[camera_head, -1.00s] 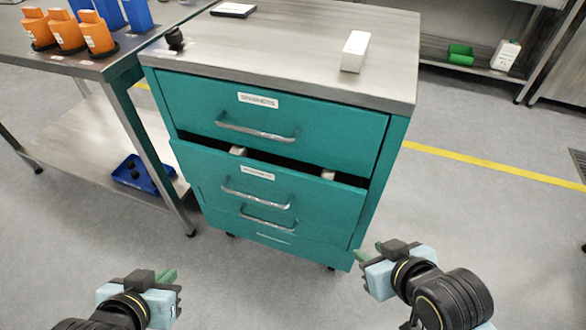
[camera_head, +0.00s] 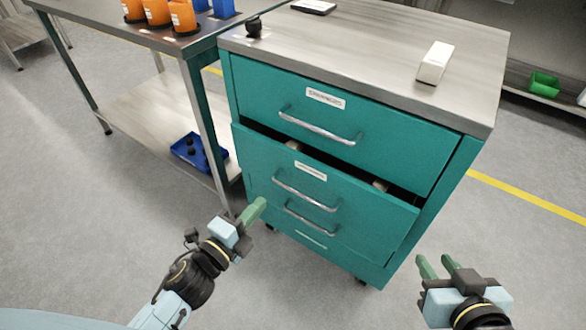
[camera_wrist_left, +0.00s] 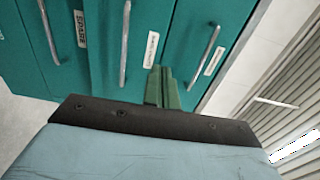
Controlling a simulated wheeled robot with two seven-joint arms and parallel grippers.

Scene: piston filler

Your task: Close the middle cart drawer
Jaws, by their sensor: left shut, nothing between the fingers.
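The middle drawer (camera_head: 345,198) of the teal cart is partly open in the head view. Its front stands out beyond the top drawer (camera_head: 385,133), with a dark gap above it. Its metal handle (camera_head: 304,191) lies below a white label. My left gripper (camera_head: 258,209) is shut and empty, its green fingers together, in front of the cart and left of the handle. The left wrist view shows these fingers (camera_wrist_left: 162,88) before the drawer fronts, with the handles turned nearly upright; contact cannot be told. My right gripper (camera_head: 438,265) is open and empty, right of the cart's lower corner.
A lower drawer (camera_head: 310,240) is below the middle one. A white box (camera_head: 435,62) and a small black object (camera_head: 254,28) sit on the cart top. A metal table (camera_head: 110,30) with orange and blue containers adjoins on the left. The floor in front is clear.

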